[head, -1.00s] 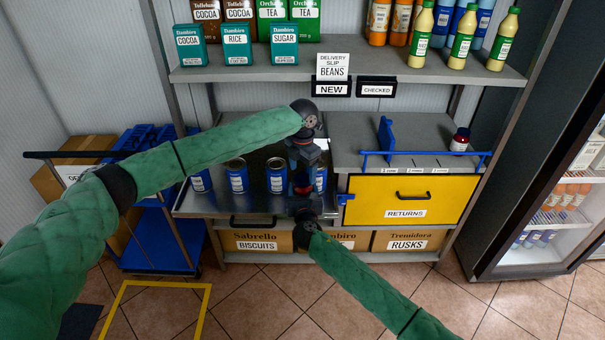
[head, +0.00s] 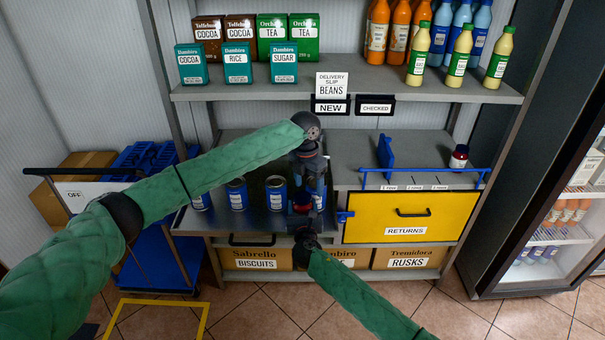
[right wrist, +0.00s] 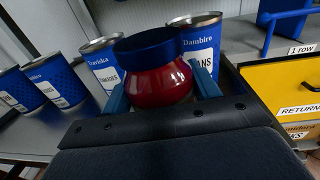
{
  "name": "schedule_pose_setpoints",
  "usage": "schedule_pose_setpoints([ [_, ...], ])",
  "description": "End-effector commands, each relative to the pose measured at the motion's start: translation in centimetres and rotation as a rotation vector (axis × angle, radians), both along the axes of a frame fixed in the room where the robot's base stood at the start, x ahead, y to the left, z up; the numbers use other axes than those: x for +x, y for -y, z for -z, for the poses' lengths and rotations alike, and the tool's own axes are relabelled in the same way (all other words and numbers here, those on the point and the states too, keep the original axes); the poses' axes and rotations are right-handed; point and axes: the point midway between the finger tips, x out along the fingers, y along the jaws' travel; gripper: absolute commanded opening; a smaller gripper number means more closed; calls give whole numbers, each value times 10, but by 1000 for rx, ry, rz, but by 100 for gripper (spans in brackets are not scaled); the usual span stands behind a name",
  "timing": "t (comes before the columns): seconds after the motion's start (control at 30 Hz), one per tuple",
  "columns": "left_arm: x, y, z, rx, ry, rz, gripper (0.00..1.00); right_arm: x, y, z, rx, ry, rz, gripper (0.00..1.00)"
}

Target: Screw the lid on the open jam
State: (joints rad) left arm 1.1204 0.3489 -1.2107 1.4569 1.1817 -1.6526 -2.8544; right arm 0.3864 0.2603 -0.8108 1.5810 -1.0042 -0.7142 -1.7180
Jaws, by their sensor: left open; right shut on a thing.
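The red jam jar (right wrist: 158,88) is upright in the right wrist view, between the blue fingers of my right gripper (right wrist: 165,95). A dark blue lid (right wrist: 148,44) sits on top of the jar; how tightly it is on I cannot tell. In the head view the jar (head: 300,208) is small and partly hidden between my two grippers. My right gripper (head: 304,222) is shut on it from the front. My left gripper (head: 311,172) is open and points down, just above the jar and lid. Its fingertips are hard to make out.
Several blue cans (head: 237,195) stand on the metal tray (head: 255,222) close behind and left of the jar. A blue divider (head: 385,155) and another small jar (head: 459,157) are on the shelf at right, above the yellow returns drawer (head: 400,228).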

Motion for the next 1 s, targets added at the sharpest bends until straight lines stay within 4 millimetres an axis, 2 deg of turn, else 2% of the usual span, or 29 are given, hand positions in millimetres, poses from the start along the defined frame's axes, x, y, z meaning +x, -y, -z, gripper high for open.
schedule_pose_setpoints([
  [0.27,2,1,-7,2,-17,-313,68,0,0,0,0,0,0,0],
  [1.0,7,-3,-25,18,-79,-1383,68,0,0,0,0,0,0,0],
])
